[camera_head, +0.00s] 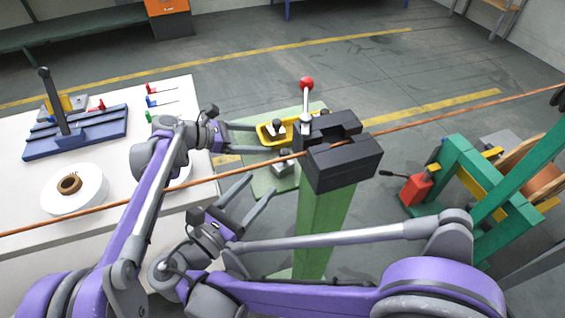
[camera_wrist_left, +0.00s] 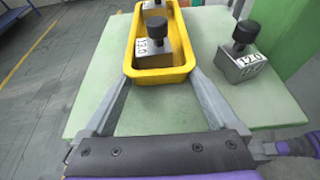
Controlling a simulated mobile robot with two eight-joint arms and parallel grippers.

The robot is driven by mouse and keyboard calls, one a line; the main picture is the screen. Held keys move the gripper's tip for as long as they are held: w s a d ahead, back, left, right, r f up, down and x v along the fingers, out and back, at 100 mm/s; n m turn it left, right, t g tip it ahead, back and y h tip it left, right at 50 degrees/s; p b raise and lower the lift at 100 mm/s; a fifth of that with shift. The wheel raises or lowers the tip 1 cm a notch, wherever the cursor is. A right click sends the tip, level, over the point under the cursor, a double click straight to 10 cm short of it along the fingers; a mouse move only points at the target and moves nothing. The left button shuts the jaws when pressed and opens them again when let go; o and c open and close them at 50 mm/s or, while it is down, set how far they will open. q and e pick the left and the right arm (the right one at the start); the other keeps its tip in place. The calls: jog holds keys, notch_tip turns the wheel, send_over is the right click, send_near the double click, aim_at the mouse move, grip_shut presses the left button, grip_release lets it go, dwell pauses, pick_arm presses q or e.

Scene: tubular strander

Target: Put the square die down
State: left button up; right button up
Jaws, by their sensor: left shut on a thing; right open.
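A yellow tray (camera_head: 266,142) is at the fingertips of my left gripper (camera_head: 263,139). In the left wrist view the two fingers lie along both sides of the near end of the tray (camera_wrist_left: 160,77), shut on it. A grey block with a black knob (camera_wrist_left: 151,54) sits upright inside, with another farther back. A second grey square block with a black knob (camera_wrist_left: 240,62), marked 120, stands on the green tabletop (camera_wrist_left: 90,85), right of the tray. I cannot tell whether the tray touches the tabletop. My right gripper (camera_head: 262,184) is open and empty, below the left one.
A dark clamp block (camera_head: 343,165) on a green post stands just right of the tray, with a red-knobbed lever (camera_head: 306,84). A copper-coloured rod (camera_head: 225,179) crosses the view. A white table (camera_head: 120,195) is at left, a green machine frame at right.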

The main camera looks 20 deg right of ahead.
aim_at(282, 157)
jog(key=x, duration=0.5)
jog(key=shift+w+x, duration=0.25)
jog(key=shift+x, duration=2.5)
jog(key=shift+a, duration=0.25)
grip_shut()
